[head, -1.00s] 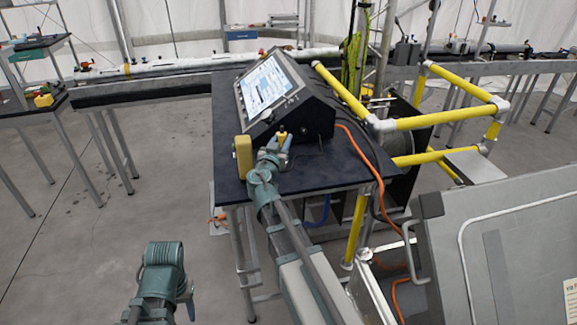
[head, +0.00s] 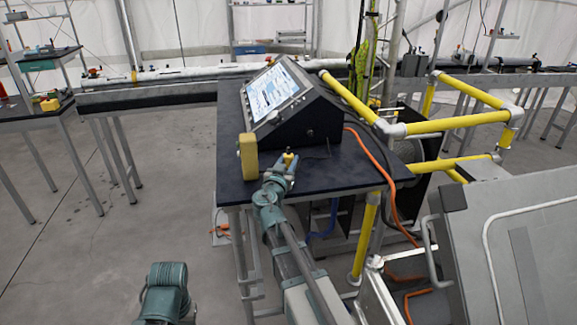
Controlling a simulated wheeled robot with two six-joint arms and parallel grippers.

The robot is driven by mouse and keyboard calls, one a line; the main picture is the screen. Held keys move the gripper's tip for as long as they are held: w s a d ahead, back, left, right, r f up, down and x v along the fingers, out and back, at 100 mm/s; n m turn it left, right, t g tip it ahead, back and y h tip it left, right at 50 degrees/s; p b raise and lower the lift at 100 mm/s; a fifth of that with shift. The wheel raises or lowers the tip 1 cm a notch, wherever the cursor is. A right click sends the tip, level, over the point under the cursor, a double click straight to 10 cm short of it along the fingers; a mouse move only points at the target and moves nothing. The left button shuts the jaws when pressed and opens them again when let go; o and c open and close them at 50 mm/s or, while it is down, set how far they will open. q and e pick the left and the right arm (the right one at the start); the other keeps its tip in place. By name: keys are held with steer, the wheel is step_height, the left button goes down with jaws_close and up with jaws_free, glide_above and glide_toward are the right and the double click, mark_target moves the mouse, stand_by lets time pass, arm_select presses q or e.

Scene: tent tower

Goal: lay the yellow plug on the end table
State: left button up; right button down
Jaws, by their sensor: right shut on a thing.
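My right gripper (head: 285,166) is shut on a small yellow piece, which looks like the yellow plug (head: 289,157). Most of the plug is hidden by the jaws. The gripper is over the front part of a dark-topped table (head: 345,173), in front of a sloped console; I cannot tell whether the plug touches the top. A larger yellow block (head: 248,157) stands upright to the gripper's left, apart from it. Of my left arm only a teal joint shows at the bottom; its jaws are not visible. I cannot tell which table is the end table.
The black console (head: 277,100) with a lit screen fills the table's back half. Yellow railings (head: 455,121) and an orange cable (head: 378,170) lie to the right. A grey cabinet (head: 500,250) stands at front right. Another table (head: 30,112) is at far left.

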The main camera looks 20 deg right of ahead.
steer(key=shift+f, duration=0.15)
steer(key=c, duration=0.5)
jaws_free()
steer(key=shift+c, duration=0.2)
steer(key=shift+r, duration=0.2)
